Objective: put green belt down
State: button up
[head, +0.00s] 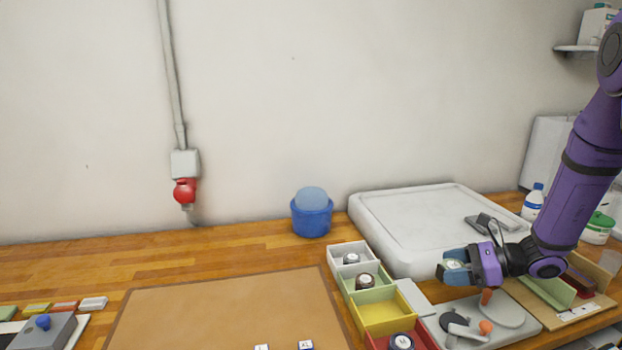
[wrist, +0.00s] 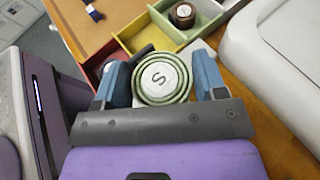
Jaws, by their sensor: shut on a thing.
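My gripper (head: 456,266) is shut on a rolled green belt, held in the air to the right of the sorting bins. In the wrist view the green belt (wrist: 144,92) is a coil with a white "S" label on top, between the two blue fingers. The yellow bin (head: 383,310) looks empty. The green bin (head: 349,283) holds a dark roll (head: 366,282). The white bin (head: 337,250) holds another roll (head: 351,259). The red bin (head: 376,341) holds a dark roll marked "M" (head: 401,342).
A large white tray (head: 400,208) lies behind my gripper. A grey fixture with orange knobs (head: 510,326) stands below it. A brown mat (head: 230,315) covers the table left of the bins. A blue tub (head: 312,222) stands at the back.

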jog(key=w+a+r+m+t+h, duration=0.1)
jog(key=w+a+m+t+h, duration=0.1)
jog(key=w, duration=0.5)
jog(key=w+a+r+m+t+h, duration=0.1)
jog(key=w+a+m+t+h, duration=0.1)
jog(key=w+m+t+h, duration=0.3)
jog(key=shift+w+r+m+h, duration=0.15)
jog(key=shift+w+m+h, duration=0.65)
jog(key=shift+w+m, duration=0.65)
